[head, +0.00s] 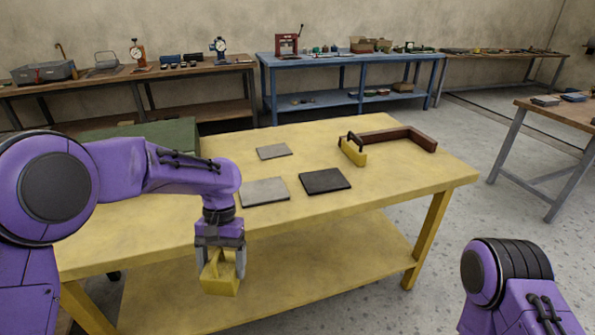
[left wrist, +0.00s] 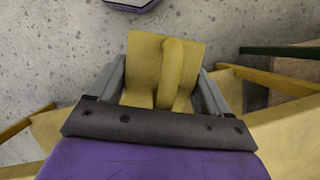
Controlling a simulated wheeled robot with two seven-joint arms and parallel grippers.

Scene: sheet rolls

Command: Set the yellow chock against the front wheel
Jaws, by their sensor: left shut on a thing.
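The yellow chock (head: 220,277), a block with a raised yellow grip, is held in my left gripper (head: 220,258). The gripper points down in front of the table's near edge in the head view. In the left wrist view the chock (left wrist: 146,68) sits between the two grey fingers of the left gripper (left wrist: 165,85). A second yellow block (head: 352,154) with a dark handle stands on the table beside a brown L-shaped bar. No wheel can be made out in either view. My right arm shows at the lower right, but its gripper is out of view.
The yellow table (head: 420,180) has a lower shelf. On it lie two grey plates (head: 264,191) (head: 273,151), a black plate (head: 324,181) and the brown bar (head: 408,135). A green box (head: 150,135) stands at the left. Benches line the wall.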

